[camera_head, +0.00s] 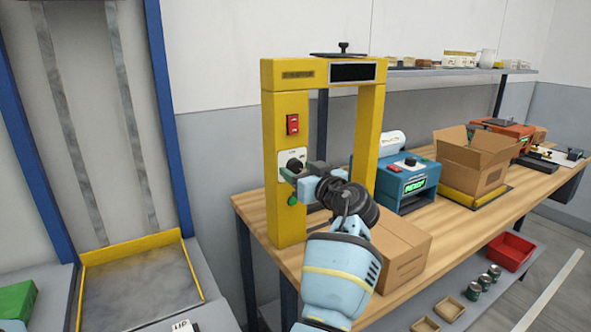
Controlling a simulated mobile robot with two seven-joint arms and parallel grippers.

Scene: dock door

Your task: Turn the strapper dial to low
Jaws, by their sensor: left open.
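The strapper (270,130) is a yellow arch-shaped frame standing on the wooden bench, with a dark display at the top right. A red switch (292,124) is on its left post. Below it is a white plate with the black round dial (295,166); the plate's markings are too small to read. My left gripper (291,173) is right at the dial, its open jaws partly covering the dial's lower side; I cannot tell whether they touch it. A green button (292,200) sits just below the gripper. My right gripper is not in view.
A closed cardboard box (408,250) stands close behind my left arm. A blue machine (398,181), an open carton (478,158) and an orange machine (510,130) line the wooden bench (448,216). A lower shelf holds a red bin (512,250) and several cans.

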